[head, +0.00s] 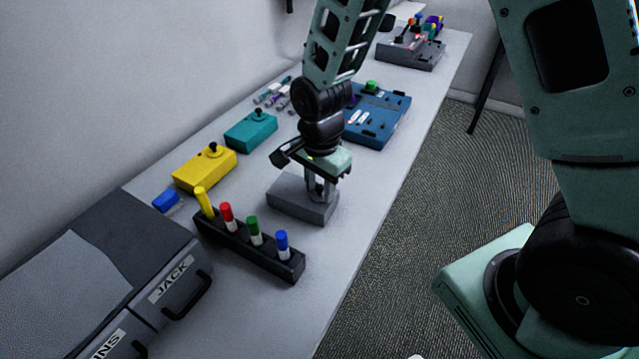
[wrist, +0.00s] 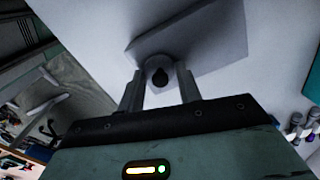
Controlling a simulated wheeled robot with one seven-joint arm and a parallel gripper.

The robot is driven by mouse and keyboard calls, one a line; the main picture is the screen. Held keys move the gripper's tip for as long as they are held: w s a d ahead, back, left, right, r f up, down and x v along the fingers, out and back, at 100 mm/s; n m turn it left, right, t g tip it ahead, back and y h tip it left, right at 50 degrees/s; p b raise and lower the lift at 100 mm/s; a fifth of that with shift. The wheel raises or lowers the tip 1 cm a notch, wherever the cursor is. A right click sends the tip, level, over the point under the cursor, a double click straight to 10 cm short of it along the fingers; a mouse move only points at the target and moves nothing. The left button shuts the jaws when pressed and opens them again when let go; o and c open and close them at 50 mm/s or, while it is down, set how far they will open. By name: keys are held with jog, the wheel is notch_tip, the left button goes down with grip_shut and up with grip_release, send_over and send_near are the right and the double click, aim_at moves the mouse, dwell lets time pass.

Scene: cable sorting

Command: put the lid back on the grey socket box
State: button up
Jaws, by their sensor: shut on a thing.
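The grey socket box (head: 292,207) sits on the table below my gripper, in the middle of the head view. My gripper (head: 320,190) points down over its top, with the fingers reaching the top face. In the wrist view my gripper (wrist: 160,88) is shut on a dark round knob (wrist: 160,77). The knob stands on a flat grey lid (wrist: 205,38), seen behind the fingers. The lid appears to be at the box top. I cannot make out a seam, so I cannot tell whether it is fully seated.
A black rack (head: 250,247) of coloured plugs stands in front. A yellow box (head: 204,168) and a teal box (head: 251,132), both with black knobs, sit to the left. A blue box (head: 377,120) lies behind. The table's right edge is close; a bare strip lies beside the grey box.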

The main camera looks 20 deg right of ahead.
jog(key=o, duration=1.5)
jog(key=shift+r+p, duration=3.05)
jog(key=shift+r, duration=0.5)
jog(key=shift+f, duration=0.1)
grip_shut()
